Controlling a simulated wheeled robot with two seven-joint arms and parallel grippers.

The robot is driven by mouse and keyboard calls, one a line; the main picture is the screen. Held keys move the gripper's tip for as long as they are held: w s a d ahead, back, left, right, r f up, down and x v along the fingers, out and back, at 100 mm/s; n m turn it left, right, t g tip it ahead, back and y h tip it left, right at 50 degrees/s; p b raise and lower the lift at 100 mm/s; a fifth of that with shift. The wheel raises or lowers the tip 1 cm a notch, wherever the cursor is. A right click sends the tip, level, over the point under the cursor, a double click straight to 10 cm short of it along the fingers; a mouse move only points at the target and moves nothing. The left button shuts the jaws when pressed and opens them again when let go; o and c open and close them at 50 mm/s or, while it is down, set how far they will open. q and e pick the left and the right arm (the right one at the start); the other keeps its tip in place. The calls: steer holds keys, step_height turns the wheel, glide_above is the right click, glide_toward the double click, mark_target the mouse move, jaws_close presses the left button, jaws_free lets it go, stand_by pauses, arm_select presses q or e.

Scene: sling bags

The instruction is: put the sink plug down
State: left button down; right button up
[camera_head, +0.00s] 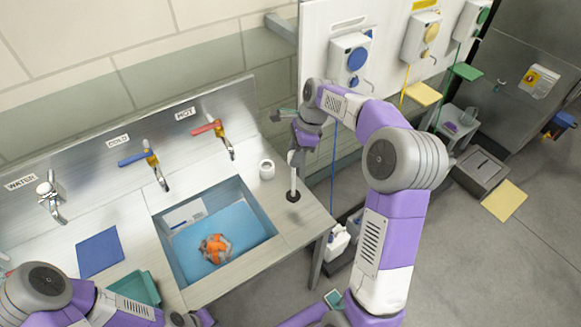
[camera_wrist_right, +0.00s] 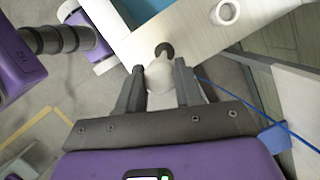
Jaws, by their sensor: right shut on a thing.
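The sink plug (camera_head: 293,181) has a tall white handle and a black round base. It stands upright over the counter, right of the sink basin. I cannot tell whether its base touches the counter. My right gripper (camera_head: 294,155) is shut on the top of the handle. In the right wrist view, the fingers of the gripper (camera_wrist_right: 160,72) sit on both sides of the plug's white top (camera_wrist_right: 160,80), with the black base (camera_wrist_right: 164,50) beyond. My left arm shows at the lower left, but its gripper is out of view.
The sink (camera_head: 160,232) holds blue water and an orange object (camera_head: 215,248). A small white cup-like ring (camera_head: 267,169) stands on the counter left of the plug. Taps line the back, and the counter's right edge is close to the plug. A blue cord hangs beyond it.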

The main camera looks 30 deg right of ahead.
steer(key=shift+w+f, duration=0.1)
steer(key=shift+f, duration=2.2)
steer(key=shift+f, duration=0.15)
steer(key=o, duration=1.1)
steer(key=p+v, duration=0.1)
steer(key=v, duration=1.1)
